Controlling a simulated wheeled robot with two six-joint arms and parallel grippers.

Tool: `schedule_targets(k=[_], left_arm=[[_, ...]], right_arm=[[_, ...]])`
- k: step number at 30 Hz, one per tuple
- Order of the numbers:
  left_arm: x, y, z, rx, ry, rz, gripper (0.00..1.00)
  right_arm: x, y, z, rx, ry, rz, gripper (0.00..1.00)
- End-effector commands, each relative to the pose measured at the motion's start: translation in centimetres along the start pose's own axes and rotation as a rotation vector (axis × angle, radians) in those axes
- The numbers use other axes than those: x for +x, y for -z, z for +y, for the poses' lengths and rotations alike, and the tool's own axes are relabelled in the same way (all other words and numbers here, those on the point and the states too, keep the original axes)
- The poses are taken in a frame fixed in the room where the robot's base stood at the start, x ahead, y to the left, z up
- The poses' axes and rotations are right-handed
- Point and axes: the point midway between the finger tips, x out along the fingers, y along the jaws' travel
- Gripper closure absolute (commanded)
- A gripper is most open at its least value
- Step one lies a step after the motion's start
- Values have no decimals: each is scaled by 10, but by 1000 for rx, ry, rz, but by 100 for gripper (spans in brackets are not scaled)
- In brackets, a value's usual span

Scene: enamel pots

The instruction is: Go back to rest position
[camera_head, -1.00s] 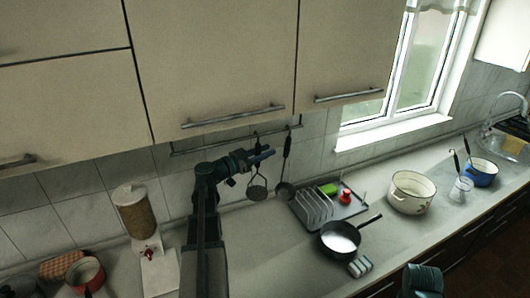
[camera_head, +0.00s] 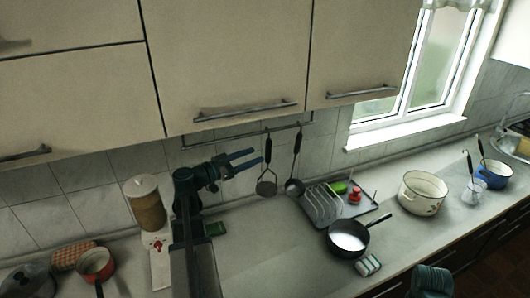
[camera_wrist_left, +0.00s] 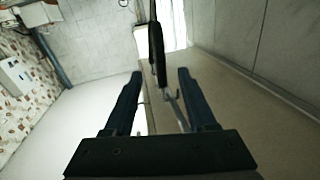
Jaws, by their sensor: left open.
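My left arm rises from the bottom of the head view. Its gripper (camera_head: 252,160) is raised above the counter, pointing right, with two dark fingers apart and nothing between them. It appears near the hanging skimmer (camera_head: 267,186), but I cannot judge the gap. The left wrist view shows the open fingers (camera_wrist_left: 160,76), with a black utensil handle (camera_wrist_left: 156,55) appearing between them, farther off. My right gripper is not in view.
A ladle (camera_head: 294,186) hangs beside the skimmer under the cabinets (camera_head: 225,60). A dish rack (camera_head: 322,205), black frying pan (camera_head: 348,240), white pot (camera_head: 421,193) and blue pot (camera_head: 493,175) stand right. A jar (camera_head: 146,207) and red pot (camera_head: 95,264) stand left.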

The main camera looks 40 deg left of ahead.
Motion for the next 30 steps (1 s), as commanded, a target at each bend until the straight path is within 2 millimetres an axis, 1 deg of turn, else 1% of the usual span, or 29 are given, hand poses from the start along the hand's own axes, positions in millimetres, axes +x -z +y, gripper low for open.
schedule_targets(k=[1,3,6,9,13,22,24,26,29,30], left_arm=[[-10,0,0,0,4,0,43],[-20,0,0,0,2,0,43],[-30,0,0,0,2,0,43],[-36,0,0,0,1,0,43],[-39,0,0,0,1,0,43],[-38,0,0,-1,-1,-1,43],[-32,-5,6,-9,-17,-12,43],[-21,-13,18,-31,-47,-36,43],[10,-38,55,-91,-138,-120,43],[25,-50,75,-123,-183,-168,43]], right_arm=[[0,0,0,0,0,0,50],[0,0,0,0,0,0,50],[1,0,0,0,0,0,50],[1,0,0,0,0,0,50],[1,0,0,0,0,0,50],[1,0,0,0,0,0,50],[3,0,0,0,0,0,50],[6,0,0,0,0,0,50],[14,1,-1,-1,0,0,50],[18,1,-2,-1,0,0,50]])
